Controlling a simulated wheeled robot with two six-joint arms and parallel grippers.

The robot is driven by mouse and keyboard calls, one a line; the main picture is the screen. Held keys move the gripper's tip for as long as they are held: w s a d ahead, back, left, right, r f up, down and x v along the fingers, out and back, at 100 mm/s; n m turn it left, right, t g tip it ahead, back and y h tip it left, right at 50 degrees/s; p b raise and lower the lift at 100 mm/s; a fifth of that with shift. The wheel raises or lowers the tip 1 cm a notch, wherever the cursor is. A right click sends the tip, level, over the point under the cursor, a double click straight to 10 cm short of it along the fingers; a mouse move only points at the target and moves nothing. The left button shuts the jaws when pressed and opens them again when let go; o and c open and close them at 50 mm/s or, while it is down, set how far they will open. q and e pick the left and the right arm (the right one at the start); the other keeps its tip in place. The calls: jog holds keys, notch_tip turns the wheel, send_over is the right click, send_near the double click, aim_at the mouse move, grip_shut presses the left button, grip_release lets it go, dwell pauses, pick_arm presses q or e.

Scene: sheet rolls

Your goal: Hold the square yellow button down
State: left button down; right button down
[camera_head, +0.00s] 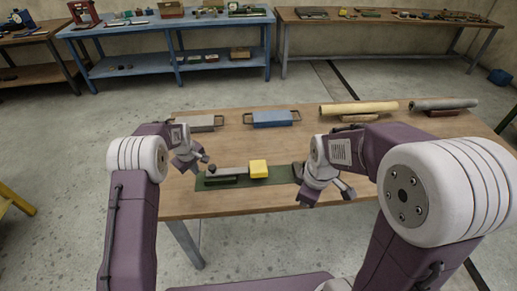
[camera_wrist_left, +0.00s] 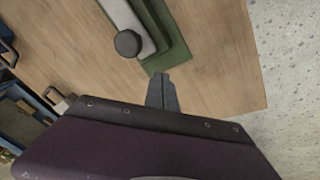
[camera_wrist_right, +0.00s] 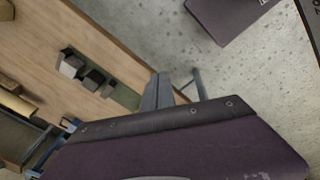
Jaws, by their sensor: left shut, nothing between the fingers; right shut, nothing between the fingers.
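The square yellow button (camera_head: 258,168) is a raised block on a green base plate (camera_head: 278,178) on the wooden table. A grey bar (camera_head: 232,171) with a dark round knob (camera_head: 211,168) lies to its left. The knob also shows in the left wrist view (camera_wrist_left: 128,43). My left gripper (camera_head: 205,160) is shut and empty, close to the knob at the plate's left end; I see no contact. My right gripper (camera_head: 347,195) is shut and empty, right of the plate's right end and apart from the button.
Behind the plate lie a grey tray (camera_head: 205,121) and a blue tray (camera_head: 272,118) with handles. A yellowish roll (camera_head: 358,108) and a grey roll (camera_head: 443,104) rest on supports at the back right. Bare wooden table (camera_head: 230,198) lies in front of the plate.

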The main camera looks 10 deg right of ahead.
jog(key=w+a+r+n+t, duration=0.1)
jog(key=w+a+r+n, duration=0.1)
jog(key=w+n, duration=0.55)
jog(key=w+a+r+n, duration=0.1)
jog(key=w+r+n, duration=0.3)
jog(key=w, duration=0.7)
jog(key=w+a+f+n, duration=0.4)
jog(key=w+a+f, duration=0.1)
jog(key=w+f, duration=0.15)
pick_arm(q)
jog(key=shift+w+f, duration=0.1)
pick_arm(e)
jog(key=shift+n, duration=0.25)
jog(key=f, duration=0.2)
jog(key=a+f, duration=0.1)
jog(key=f, duration=0.4)
jog(key=shift+s+a+f, duration=0.1)
jog(key=shift+s+a, duration=0.15)
jog(key=shift+a, duration=0.1)
jog(key=shift+s, duration=0.1)
